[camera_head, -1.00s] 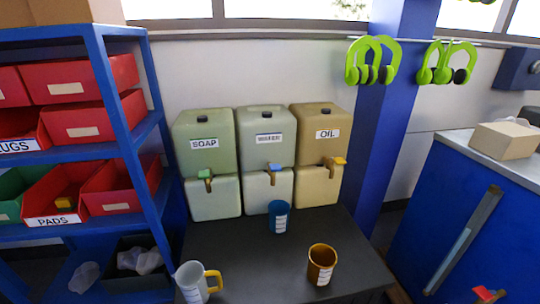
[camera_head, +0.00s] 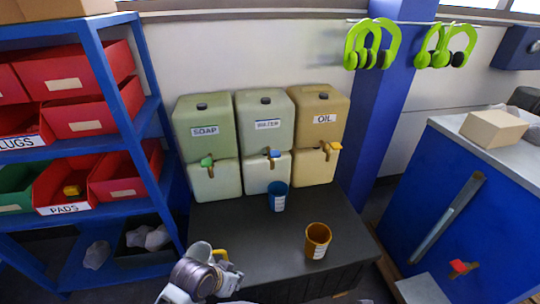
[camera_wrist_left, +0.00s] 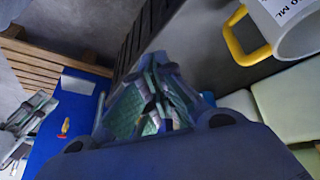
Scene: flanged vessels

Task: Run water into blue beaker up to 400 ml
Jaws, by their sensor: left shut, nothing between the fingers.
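The blue beaker (camera_head: 277,197) stands upright on the dark table in front of the middle tank (camera_head: 263,130), labelled WATER. The blue tap (camera_head: 273,154) is on that tank's front, just above and behind the beaker. No water stream shows, and the beaker's level cannot be read. My left gripper (camera_head: 232,278) is over the table's front left corner, shut and empty, well short of the tap and beaker. Its fingers (camera_wrist_left: 155,95) also show in the left wrist view. What looks like my right gripper (camera_wrist_left: 28,120) is at that view's left edge; its jaw state is unclear.
The soap tank (camera_head: 206,135) and oil tank (camera_head: 320,125) flank the water tank. An orange-brown mug (camera_head: 317,240) stands at front right. A white mug with a yellow handle (camera_wrist_left: 290,30) shows in the wrist view. The blue shelf (camera_head: 135,110) borders the left.

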